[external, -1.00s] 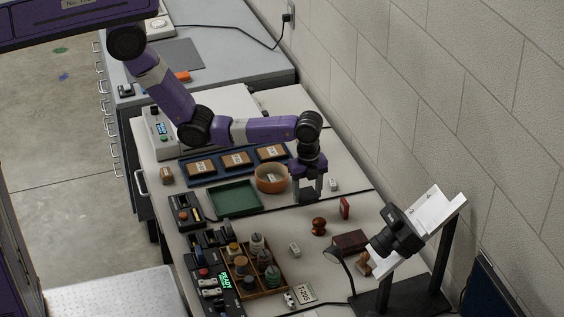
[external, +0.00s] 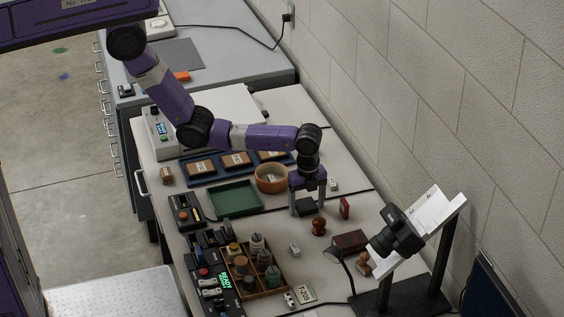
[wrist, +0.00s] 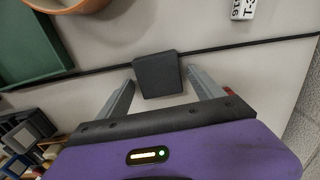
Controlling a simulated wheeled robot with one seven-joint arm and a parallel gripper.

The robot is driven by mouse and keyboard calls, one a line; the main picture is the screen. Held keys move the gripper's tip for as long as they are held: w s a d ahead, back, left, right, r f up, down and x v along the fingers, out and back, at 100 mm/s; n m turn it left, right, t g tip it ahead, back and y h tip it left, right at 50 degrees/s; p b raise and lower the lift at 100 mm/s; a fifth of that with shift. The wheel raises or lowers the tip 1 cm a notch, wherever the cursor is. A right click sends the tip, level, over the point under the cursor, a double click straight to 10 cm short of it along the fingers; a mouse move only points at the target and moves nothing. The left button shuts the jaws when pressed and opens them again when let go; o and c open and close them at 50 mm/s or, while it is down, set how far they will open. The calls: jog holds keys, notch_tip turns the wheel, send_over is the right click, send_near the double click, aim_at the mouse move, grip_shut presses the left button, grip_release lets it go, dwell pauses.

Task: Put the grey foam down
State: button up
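The grey foam (external: 306,207) is a small dark block at the middle of the table (external: 262,222), apparently resting on it. In the wrist view the foam (wrist: 159,75) sits between my fingertips, with a narrow gap showing on the right side. My gripper (external: 307,206) points down over it with its fingers spread. In the wrist view my gripper (wrist: 160,78) is open, one finger on each side of the foam. The foam's underside is hidden.
An orange round bowl (external: 271,178) and a green tray (external: 235,199) stand to the left. A dark line (wrist: 95,73) crosses the table behind the foam.

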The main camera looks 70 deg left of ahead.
aim_at(307, 206)
notch_tip(307, 206, up, 12)
jog(key=shift+r, duration=0.15)
dwell(0.5)
dwell(0.5)
